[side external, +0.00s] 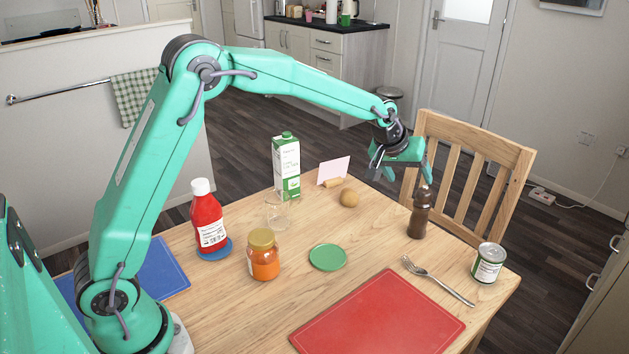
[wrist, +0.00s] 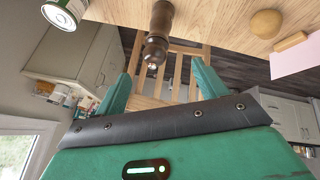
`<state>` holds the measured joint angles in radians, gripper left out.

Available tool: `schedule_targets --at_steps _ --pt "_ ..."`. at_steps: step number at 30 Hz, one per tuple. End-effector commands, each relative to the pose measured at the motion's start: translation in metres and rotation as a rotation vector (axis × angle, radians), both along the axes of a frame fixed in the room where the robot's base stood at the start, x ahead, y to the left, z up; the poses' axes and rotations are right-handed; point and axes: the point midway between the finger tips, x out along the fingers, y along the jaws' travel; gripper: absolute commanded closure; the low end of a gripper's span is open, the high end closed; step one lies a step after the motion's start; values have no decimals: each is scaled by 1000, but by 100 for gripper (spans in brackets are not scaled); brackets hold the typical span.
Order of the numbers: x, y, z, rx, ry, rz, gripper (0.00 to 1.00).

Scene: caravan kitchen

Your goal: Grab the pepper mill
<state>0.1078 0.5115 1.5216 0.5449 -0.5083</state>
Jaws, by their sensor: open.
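The pepper mill (side external: 419,216) is dark brown and stands upright at the far right part of the wooden table, near the chair. My gripper (side external: 404,176) is open and empty, just above and to the left of the mill's top in the side view. In the wrist view the pepper mill (wrist: 157,35) appears upside down, its top between the two spread green fingers (wrist: 158,80) and beyond their tips. I cannot tell whether anything touches; the fingers are not closed on it.
A can (side external: 488,263), a fork (side external: 437,281) and a red board (side external: 378,318) lie nearer the front right. A brown round item (side external: 348,198), a card in a holder (side external: 333,171) and a carton (side external: 286,167) stand left of the mill. A wooden chair (side external: 513,158) is behind it.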

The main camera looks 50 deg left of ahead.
Motion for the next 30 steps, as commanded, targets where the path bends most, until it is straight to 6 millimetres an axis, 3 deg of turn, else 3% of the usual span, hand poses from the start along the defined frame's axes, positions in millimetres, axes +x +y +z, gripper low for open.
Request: schedule_targets --at_steps 6,30 --pt "17 -6 -18 -15 -3 17 29" --pt "33 -8 -41 -17 -4 18 29"
